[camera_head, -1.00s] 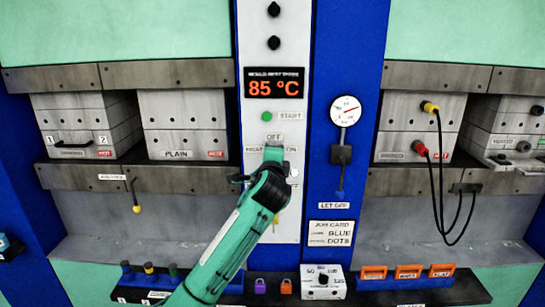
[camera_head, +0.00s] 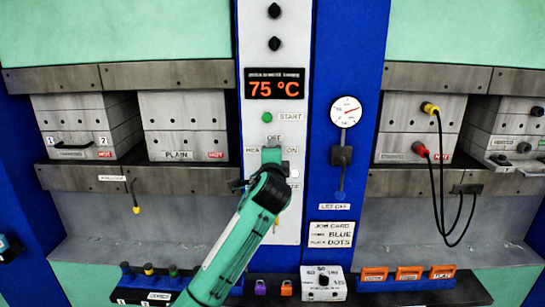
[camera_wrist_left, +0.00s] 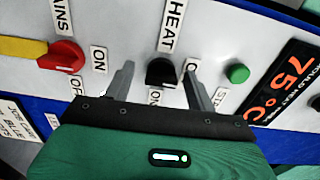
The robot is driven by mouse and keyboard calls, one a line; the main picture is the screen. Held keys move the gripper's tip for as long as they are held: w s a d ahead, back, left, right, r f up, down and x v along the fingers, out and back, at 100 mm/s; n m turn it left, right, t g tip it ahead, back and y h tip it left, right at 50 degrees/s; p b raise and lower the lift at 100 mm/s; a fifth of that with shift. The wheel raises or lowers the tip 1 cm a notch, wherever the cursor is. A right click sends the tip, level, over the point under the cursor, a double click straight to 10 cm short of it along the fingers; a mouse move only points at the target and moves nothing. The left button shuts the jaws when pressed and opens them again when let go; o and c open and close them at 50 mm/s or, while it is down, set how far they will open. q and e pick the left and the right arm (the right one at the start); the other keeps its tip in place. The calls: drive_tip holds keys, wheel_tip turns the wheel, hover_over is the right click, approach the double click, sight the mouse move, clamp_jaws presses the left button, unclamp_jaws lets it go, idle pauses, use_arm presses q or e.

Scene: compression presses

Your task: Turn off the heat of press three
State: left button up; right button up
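The black heat knob (camera_wrist_left: 160,73) is on the white panel between a HEAT label, an ON label and a partly hidden label in the left wrist view. My left gripper (camera_wrist_left: 159,76) is open, with one finger on each side of the knob and a visible gap to both. In the head view my left gripper (camera_head: 271,156) hides the knob, below the OFF label. The orange display (camera_head: 274,83) above reads 75 °C; it also shows in the left wrist view (camera_wrist_left: 288,80). My right gripper is not in view.
A green START button (camera_head: 267,118) is just above the knob. A red mains switch (camera_wrist_left: 62,56) with a yellow part is on the same panel. A dial gauge (camera_head: 345,111) and a lever (camera_head: 341,170) are to the right. Heated plates (camera_head: 183,125) flank the panel.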

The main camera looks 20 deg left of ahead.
use_arm(q)
drive_tip(key=b+v, duration=0.3)
drive_tip(key=v, duration=1)
drive_tip(key=shift+s, duration=0.4)
drive_tip(key=shift+d, duration=0.1)
